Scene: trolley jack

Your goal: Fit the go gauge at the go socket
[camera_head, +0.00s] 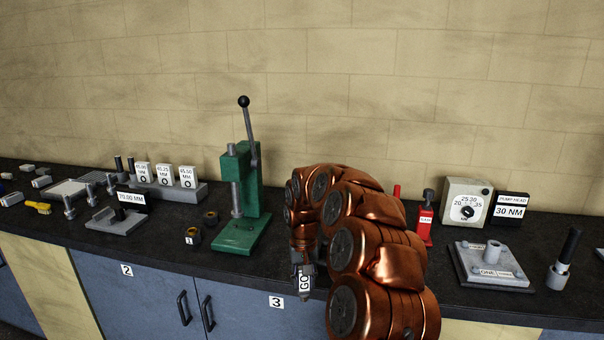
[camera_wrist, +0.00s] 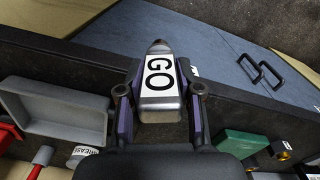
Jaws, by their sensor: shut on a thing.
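The go gauge (camera_head: 305,284) is a small grey block with a white GO label, and it hangs from my gripper (camera_head: 303,268) at the bench's front edge. In the wrist view the gauge (camera_wrist: 158,82) sits between the two fingers of my gripper (camera_wrist: 160,95), its tapered dark tip pointing away from the palm. The fingers are shut on its sides. My copper arm hides part of the bench behind it. I cannot make out a socket marked go in either view.
A green lever press (camera_head: 240,195) stands left of my gripper. A grey plate fixture (camera_head: 490,264), a dial box (camera_head: 465,205) and a red bottle (camera_head: 425,222) are to the right. A grey tray (camera_wrist: 50,112) shows in the wrist view. Blue cabinet doors (camera_head: 165,290) are below.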

